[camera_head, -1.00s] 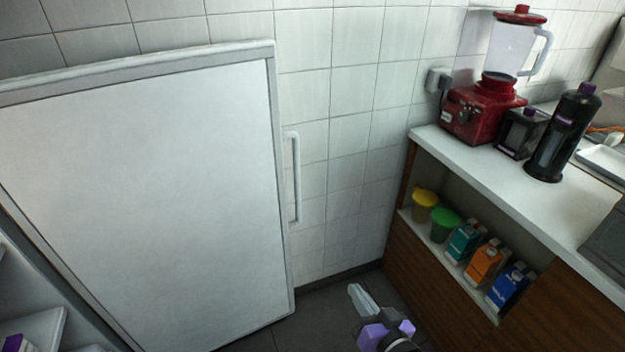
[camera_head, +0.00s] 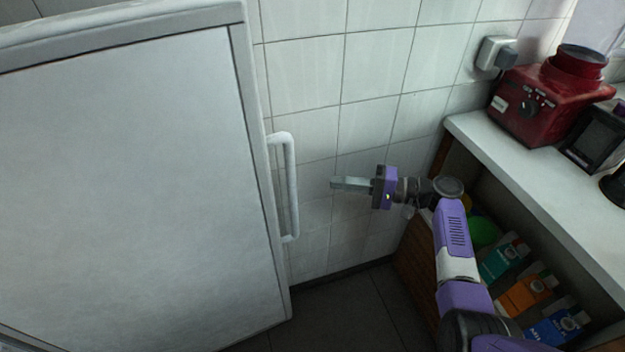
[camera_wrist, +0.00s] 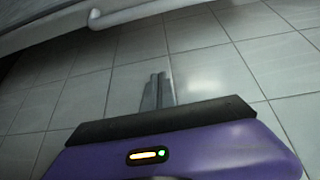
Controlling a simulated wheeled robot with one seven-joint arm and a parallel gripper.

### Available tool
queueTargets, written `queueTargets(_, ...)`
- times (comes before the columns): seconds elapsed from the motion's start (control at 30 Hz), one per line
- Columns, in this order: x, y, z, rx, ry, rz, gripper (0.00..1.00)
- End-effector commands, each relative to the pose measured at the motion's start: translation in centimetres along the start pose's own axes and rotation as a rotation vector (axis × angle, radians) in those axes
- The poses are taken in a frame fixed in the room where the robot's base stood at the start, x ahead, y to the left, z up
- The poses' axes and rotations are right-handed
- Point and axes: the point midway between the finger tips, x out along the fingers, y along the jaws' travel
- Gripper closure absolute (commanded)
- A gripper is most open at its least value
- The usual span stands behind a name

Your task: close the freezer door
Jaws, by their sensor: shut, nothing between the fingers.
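The white freezer door (camera_head: 130,190) stands swung open and fills the left of the head view, its inner face towards me. Its white bar handle (camera_head: 292,190) runs upright along the right edge. My gripper (camera_head: 334,183) is shut and empty, pointing left, a short way to the right of the handle and apart from it in the picture. In the wrist view my gripper (camera_wrist: 158,80) points towards the tiled wall. The handle (camera_wrist: 130,10) crosses the top of that view beside the door's edge.
A white tiled wall (camera_head: 370,70) stands behind the door and my gripper. At the right, a white counter (camera_head: 530,170) carries a red blender (camera_head: 550,105). Cartons, such as a teal one (camera_head: 502,258), stand on the shelf below. Dark floor (camera_head: 345,310) is clear between door and cabinet.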

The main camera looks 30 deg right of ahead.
Motion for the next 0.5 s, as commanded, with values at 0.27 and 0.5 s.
queueTargets(0.27, 0.4, -0.9, 3.0, 0.006, -0.120, -0.048, 1.00)
queueTargets(0.5, 3.9, -1.0, 3.5, 0.006, -0.120, -0.046, 1.00)
